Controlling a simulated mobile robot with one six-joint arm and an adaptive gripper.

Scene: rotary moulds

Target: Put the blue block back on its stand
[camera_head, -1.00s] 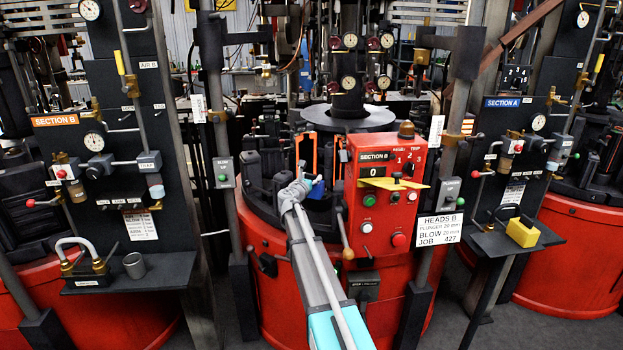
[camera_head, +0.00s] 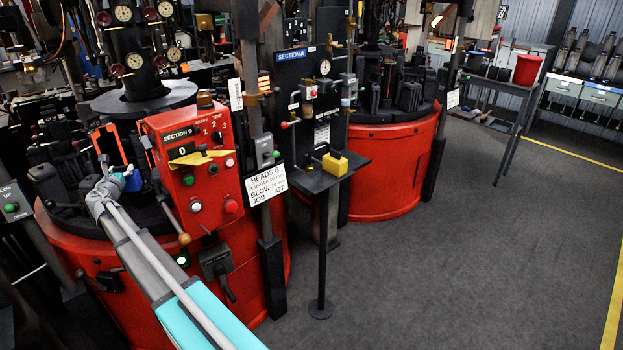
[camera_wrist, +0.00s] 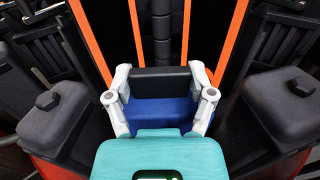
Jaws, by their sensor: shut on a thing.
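The blue block (camera_wrist: 162,115) sits between the two light grey fingers of my gripper (camera_wrist: 160,78) in the wrist view, with a dark part just beyond it. The gripper is shut on the block. In the head view my gripper (camera_head: 118,180) reaches over the red round machine of section B, left of its red control box. A small part of the blue block (camera_head: 133,182) shows there; my gripper hides the rest. I cannot make out which part is the block's stand.
Orange-edged upright moulds (camera_wrist: 185,28) stand close behind the block. Dark blocks with bolts (camera_wrist: 52,112) flank my gripper. The red control box (camera_head: 195,165) is close right of my arm. A small black table (camera_head: 318,178) holds a yellow block (camera_head: 335,164). Grey floor is clear at right.

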